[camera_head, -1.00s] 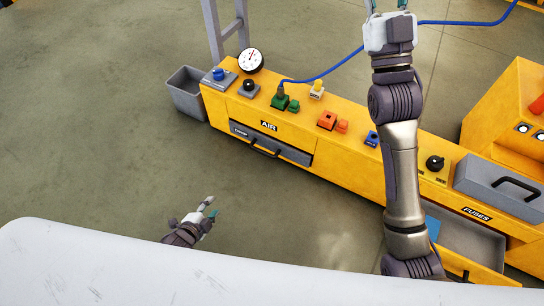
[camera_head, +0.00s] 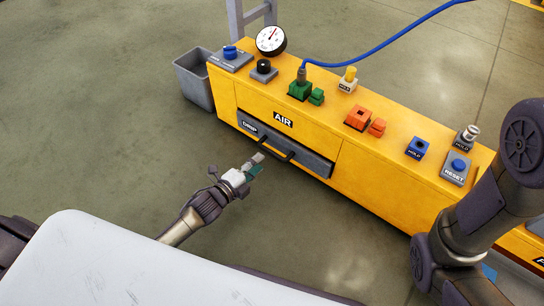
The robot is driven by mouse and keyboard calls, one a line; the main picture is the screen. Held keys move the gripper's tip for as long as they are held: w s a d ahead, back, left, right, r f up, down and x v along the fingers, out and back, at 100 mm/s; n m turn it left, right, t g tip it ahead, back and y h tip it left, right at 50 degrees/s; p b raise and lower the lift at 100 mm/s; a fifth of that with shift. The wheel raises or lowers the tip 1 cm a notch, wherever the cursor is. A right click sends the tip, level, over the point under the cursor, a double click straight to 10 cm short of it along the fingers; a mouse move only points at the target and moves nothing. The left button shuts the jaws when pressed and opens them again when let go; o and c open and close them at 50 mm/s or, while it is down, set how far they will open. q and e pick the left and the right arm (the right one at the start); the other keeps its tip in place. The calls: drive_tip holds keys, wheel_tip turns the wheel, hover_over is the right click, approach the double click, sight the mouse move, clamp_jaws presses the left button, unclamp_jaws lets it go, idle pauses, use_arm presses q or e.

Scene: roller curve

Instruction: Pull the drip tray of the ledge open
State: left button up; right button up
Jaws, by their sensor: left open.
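The yellow ledge (camera_head: 350,188) runs from upper left to lower right in the head view. The drip tray (camera_head: 312,163) is a grey drawer front labelled DRIP, low in the ledge's side under the AIR label. It looks shut or nearly so. Its dark bar handle (camera_head: 273,152) stands out from the front. My left gripper (camera_head: 257,164) is open, with its fingertips just in front of the handle's left part. I cannot tell whether they touch it. Links of my right arm cross the right edge; its gripper is outside the picture.
A grey bin (camera_head: 193,82) stands at the ledge's left end. A gauge (camera_head: 271,40), coloured buttons and a green connector (camera_head: 300,90) with a blue hose (camera_head: 385,40) are on top. A white surface (camera_head: 150,270) fills the lower left. The floor before the tray is clear.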

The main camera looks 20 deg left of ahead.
sight(271, 151)
use_arm(q)
drive_tip(key=b+x, duration=0.4)
drive_tip(key=x, duration=0.3)
drive_tip(key=shift+w+d+f, duration=0.1)
drive_tip(key=shift+w, duration=0.3)
drive_tip(key=shift+c, duration=0.3)
clamp_jaws()
